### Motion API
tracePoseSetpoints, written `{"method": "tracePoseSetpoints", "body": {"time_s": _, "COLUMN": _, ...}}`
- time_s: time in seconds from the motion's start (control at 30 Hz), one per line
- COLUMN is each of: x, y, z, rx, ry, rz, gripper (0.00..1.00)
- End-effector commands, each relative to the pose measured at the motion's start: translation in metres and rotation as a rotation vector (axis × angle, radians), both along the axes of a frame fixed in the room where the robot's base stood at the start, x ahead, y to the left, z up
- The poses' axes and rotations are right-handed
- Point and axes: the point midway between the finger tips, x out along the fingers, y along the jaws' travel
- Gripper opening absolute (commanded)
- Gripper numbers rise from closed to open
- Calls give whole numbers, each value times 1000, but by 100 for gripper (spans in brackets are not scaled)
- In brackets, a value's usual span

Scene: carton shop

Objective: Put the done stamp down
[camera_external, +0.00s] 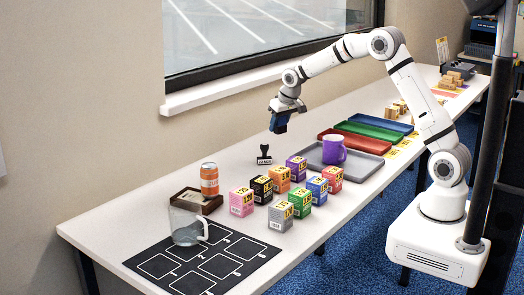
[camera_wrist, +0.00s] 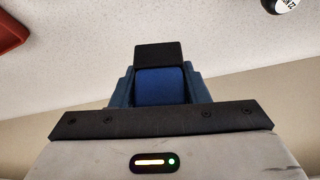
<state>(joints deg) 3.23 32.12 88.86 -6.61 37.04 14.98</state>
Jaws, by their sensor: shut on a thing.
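My gripper (camera_external: 281,112) is held above the white table, near the wall side, and is shut on a blue-and-black block, which I take to be the done stamp (camera_external: 278,124). In the wrist view the stamp's blue body (camera_wrist: 160,86) sits between the dark blue fingers, with a black end (camera_wrist: 157,54) beyond it. No writing on it can be read. Another stamp (camera_external: 264,154), with a black knob handle and a white label, stands on the table below and left of my gripper.
Several numbered cubes (camera_external: 279,180) stand in front of the black stamp. A grey tray (camera_external: 366,165) holds a purple mug (camera_external: 334,147); red, green and blue trays lie behind. An orange can (camera_external: 209,179), wooden box, glass pitcher (camera_external: 186,226) and black mat (camera_external: 203,262) are left.

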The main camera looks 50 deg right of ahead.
Motion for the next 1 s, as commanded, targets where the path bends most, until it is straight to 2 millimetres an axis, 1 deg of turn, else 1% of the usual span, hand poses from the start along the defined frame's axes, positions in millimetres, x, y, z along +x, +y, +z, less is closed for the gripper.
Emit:
{"method": "tracePoseSetpoints", "body": {"time_s": 0.03, "x": 1, "y": 0, "z": 9, "rx": 0, "ry": -4, "rz": -1, "gripper": 19}}
{"method": "tracePoseSetpoints", "body": {"time_s": 0.1, "x": 1, "y": 0, "z": 17, "rx": 1, "ry": -3, "rz": -1, "gripper": 19}}
{"method": "tracePoseSetpoints", "body": {"time_s": 0.37, "x": 0, "y": 0, "z": 29, "rx": 0, "ry": -1, "rz": 0, "gripper": 19}}
{"method": "tracePoseSetpoints", "body": {"time_s": 0.43, "x": 1, "y": 0, "z": 36, "rx": -1, "ry": -3, "rz": 0, "gripper": 19}}
{"method": "tracePoseSetpoints", "body": {"time_s": 0.7, "x": 0, "y": 0, "z": 85, "rx": -1, "ry": -4, "rz": 0, "gripper": 19}}
{"method": "tracePoseSetpoints", "body": {"time_s": 0.87, "x": 4, "y": 33, "z": 82, "rx": 0, "ry": 1, "rz": 44, "gripper": 19}}
{"method": "tracePoseSetpoints", "body": {"time_s": 0.97, "x": 6, "y": 56, "z": 82, "rx": 0, "ry": 0, "rz": 76, "gripper": 19}}
{"method": "tracePoseSetpoints", "body": {"time_s": 1.0, "x": 7, "y": 67, "z": 82, "rx": 0, "ry": 0, "rz": 90, "gripper": 19}}
